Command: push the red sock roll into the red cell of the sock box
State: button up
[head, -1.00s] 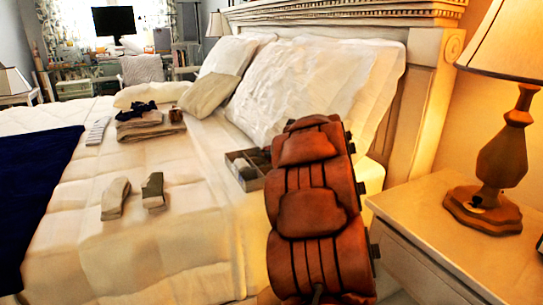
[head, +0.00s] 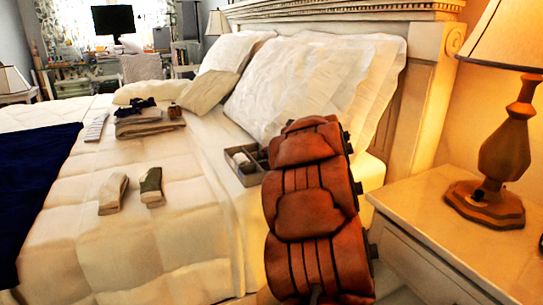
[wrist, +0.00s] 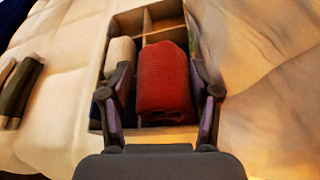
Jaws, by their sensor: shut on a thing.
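The red sock roll (wrist: 165,80) sits between the two fingers of my gripper (wrist: 163,92) in the wrist view. My gripper is shut on it, with a finger against each side. The roll is over or within the sock box (wrist: 126,22); how deep it sits cannot be told. The box also shows in the head view (head: 250,180), beside the pillows, where my arm hides part of it and the red roll. A pale sock roll (wrist: 121,52) lies in the cell left of the red one. The red cell's own marking is not visible.
Two loose socks, one pale (head: 113,193) and one olive (head: 152,187), lie on the bed left of the box. Folded clothes (head: 145,127) lie farther back. Pillows (head: 300,85) stand behind the box. A nightstand (head: 440,215) with a lamp (head: 500,160) is at right.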

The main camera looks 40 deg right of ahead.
jog(key=shift+f+b, duration=0.4)
jog(key=shift+f, duration=0.05)
jog(key=shift+r, duration=0.15)
dwell(0.4)
jog(key=o, duration=1)
jog(key=shift+s, duration=0.1)
jog(key=v, duration=1.2)
